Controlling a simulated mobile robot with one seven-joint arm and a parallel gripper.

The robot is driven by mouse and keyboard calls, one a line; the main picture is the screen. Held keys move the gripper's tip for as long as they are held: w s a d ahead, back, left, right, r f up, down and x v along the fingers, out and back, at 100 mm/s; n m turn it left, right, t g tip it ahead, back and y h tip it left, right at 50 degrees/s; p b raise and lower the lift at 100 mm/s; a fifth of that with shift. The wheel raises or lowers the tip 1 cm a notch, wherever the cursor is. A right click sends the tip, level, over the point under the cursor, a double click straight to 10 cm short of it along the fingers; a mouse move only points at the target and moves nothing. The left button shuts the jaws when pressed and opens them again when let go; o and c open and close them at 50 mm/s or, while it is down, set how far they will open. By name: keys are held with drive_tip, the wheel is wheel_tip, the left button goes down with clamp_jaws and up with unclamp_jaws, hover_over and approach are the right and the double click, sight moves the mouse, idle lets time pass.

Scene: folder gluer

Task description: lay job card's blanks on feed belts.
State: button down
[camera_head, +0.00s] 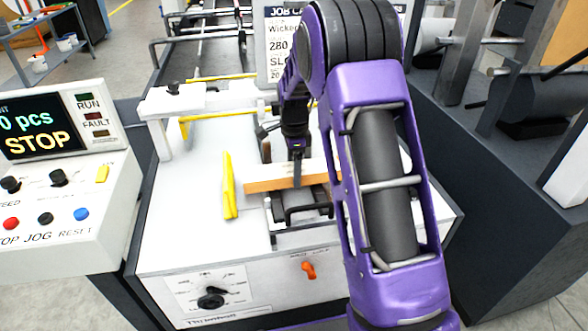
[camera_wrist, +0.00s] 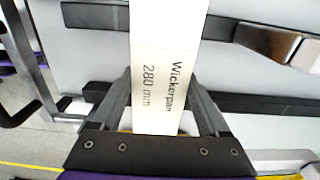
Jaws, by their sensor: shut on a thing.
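My gripper (camera_head: 296,178) is over the white feed table, shut on a long pale blank (camera_head: 270,185) with a brown-orange front edge. In the wrist view my gripper (camera_wrist: 160,78) has a finger on each side of the white blank (camera_wrist: 165,45), printed "Wickerpan 280 mm". Dark belt-like bars (camera_wrist: 95,15) run crosswise behind the blank. I cannot tell whether it touches them. The job card (camera_head: 284,50) stands behind the table and shows "Wicker…", "280" and "SLO…"; my arm hides its right part.
A control panel (camera_head: 55,195) at the left has a screen (camera_head: 40,128) reading "STOP". Yellow bars (camera_head: 215,116) and a white bracket (camera_head: 165,105) lie further back. Dark machine frames (camera_head: 500,170) fill the right.

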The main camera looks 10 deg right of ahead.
drive_tip(key=shift+f+b, duration=0.3)
drive_tip(key=shift+f, duration=0.15)
unclamp_jaws()
